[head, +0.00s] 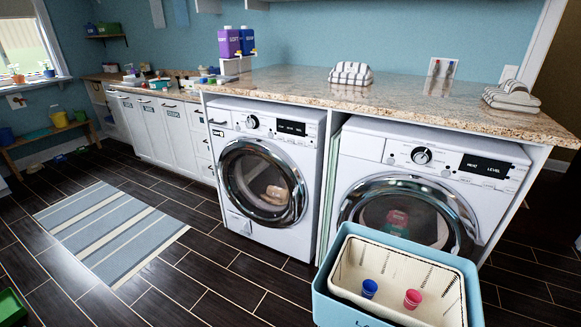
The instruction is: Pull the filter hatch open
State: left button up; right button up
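The likely filter hatch (238,222) is a small white panel low on the left front corner of the left white washing machine (290,232). It looks flush with the front, but it is too small to be sure. The machine's round chrome-rimmed door (264,182) is shut, with something pale behind the glass. The right machine (362,143) also has a small outlined panel region hidden low down by a bin, so I cannot see its lower front. Neither of my grippers is in view.
A light blue bin (322,300) with a cream inner basket (350,265) holding a blue cup (369,288) and a pink cup (413,298) stands before the right machine. A striped rug (108,232) lies left. Dark floor (225,285) before the left machine is clear.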

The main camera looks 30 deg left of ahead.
aim_at(241, 223)
jog(key=j+u, duration=0.1)
jog(key=u, duration=1.5)
